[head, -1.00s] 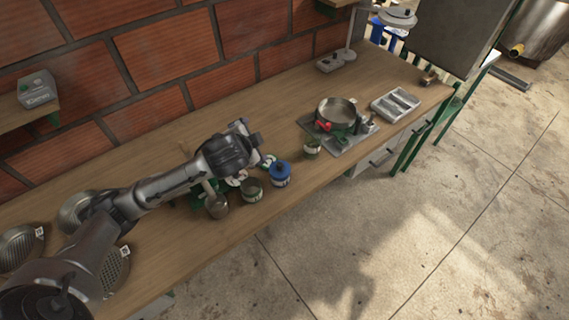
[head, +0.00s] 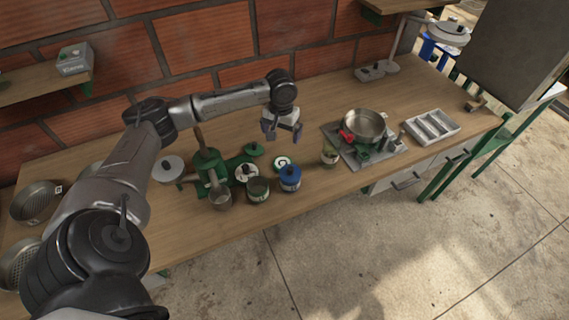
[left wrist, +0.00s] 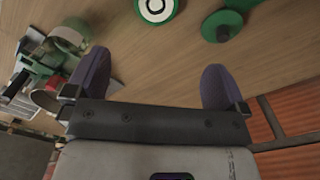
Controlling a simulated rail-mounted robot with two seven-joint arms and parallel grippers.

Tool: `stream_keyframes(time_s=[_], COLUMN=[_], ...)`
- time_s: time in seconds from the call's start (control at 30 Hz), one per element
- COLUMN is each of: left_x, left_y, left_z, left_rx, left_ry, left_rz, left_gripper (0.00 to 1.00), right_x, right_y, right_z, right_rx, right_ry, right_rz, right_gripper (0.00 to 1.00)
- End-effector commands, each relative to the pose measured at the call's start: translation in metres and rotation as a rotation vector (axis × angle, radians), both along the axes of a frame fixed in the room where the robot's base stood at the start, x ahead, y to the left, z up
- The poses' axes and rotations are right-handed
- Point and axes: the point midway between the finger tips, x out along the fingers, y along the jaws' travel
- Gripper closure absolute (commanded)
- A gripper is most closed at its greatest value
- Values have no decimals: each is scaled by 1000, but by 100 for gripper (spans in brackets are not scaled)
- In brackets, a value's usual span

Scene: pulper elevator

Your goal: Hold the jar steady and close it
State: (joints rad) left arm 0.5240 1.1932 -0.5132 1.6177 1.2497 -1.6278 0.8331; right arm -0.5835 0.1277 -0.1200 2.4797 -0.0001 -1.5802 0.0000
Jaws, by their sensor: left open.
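My left gripper (head: 284,132) is open and empty above the table behind the jars; its two fingers also show wide apart in the left wrist view (left wrist: 154,80). A blue jar with a blue lid (head: 290,179) stands near the table's front edge. A dark green open-topped jar (head: 258,190) stands to its left. A smaller jar (head: 329,156) stands to the right, beside the stove plate. I cannot tell which jar is the task's. My right gripper is out of view.
A green hand-cranked machine (head: 208,168) and a metal cup (head: 221,198) stand left of the jars. A steel pan (head: 364,125) on a stove plate and a grey divided tray (head: 432,126) are on the right. The wood behind my gripper is clear.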

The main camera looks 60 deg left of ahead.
Motion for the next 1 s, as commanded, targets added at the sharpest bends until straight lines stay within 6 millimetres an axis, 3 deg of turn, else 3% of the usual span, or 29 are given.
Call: stream_keyframes(time_s=[0.47, 0.8, 1.0], left_x=[0, 0, 0], left_y=[-1, -1, -1], left_z=[-4, -58, -80], left_rx=[1, 1, 2], left_ry=[-1, 1, -1], left_rz=[15, 15, 15], left_gripper=[0, 0, 0], right_x=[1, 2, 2], right_y=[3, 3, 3], right_z=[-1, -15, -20], right_rx=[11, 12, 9], right_ry=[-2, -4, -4], right_rz=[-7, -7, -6], right_gripper=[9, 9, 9])
